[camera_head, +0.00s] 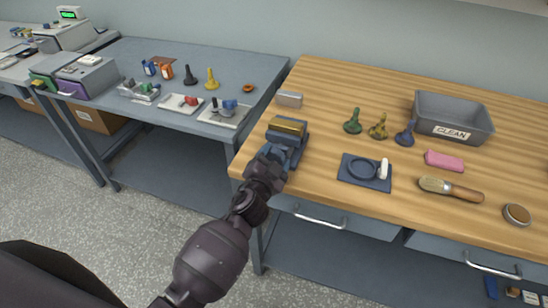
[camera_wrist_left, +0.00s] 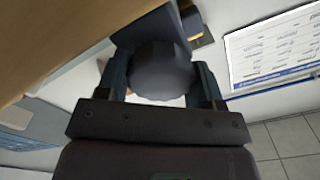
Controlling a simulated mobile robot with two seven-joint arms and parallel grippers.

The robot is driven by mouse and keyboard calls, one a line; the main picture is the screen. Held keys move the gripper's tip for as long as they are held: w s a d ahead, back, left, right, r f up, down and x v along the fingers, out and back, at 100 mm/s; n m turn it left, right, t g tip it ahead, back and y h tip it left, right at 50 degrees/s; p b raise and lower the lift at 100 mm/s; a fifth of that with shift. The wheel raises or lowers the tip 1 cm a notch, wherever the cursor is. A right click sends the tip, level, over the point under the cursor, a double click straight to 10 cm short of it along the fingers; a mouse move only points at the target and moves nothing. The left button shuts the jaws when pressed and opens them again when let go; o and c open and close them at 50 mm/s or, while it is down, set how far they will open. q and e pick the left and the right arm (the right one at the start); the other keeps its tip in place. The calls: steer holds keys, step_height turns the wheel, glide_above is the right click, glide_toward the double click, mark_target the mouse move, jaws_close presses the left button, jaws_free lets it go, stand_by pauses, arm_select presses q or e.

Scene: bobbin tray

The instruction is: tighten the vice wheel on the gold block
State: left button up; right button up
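The blue vice (camera_head: 299,146) stands near the left front corner of the wooden bench. The gold block (camera_head: 287,126) lies level in its jaws. My left gripper (camera_head: 272,153) is at the vice's near side and hides the wheel in the head view. In the left wrist view the dark grey, rounded vice wheel (camera_wrist_left: 160,68) sits between the two fingers of my left gripper (camera_wrist_left: 162,85). Both fingers appear to touch its sides, so the gripper looks shut on it. The right gripper is not in view.
A grey card-like block (camera_head: 289,99) stands behind the vice. To the right are several chess-like pieces, a blue pad (camera_head: 352,180) with a ring, a brush (camera_head: 450,189), a pink block (camera_head: 444,161) and a grey CLEAN bin (camera_head: 453,117). A grey bench (camera_head: 180,80) stands left.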

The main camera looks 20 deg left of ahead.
arm_select(q)
steer(key=shift+c, duration=0.5)
steer(key=shift+m, duration=3)
steer(key=o, duration=0.9)
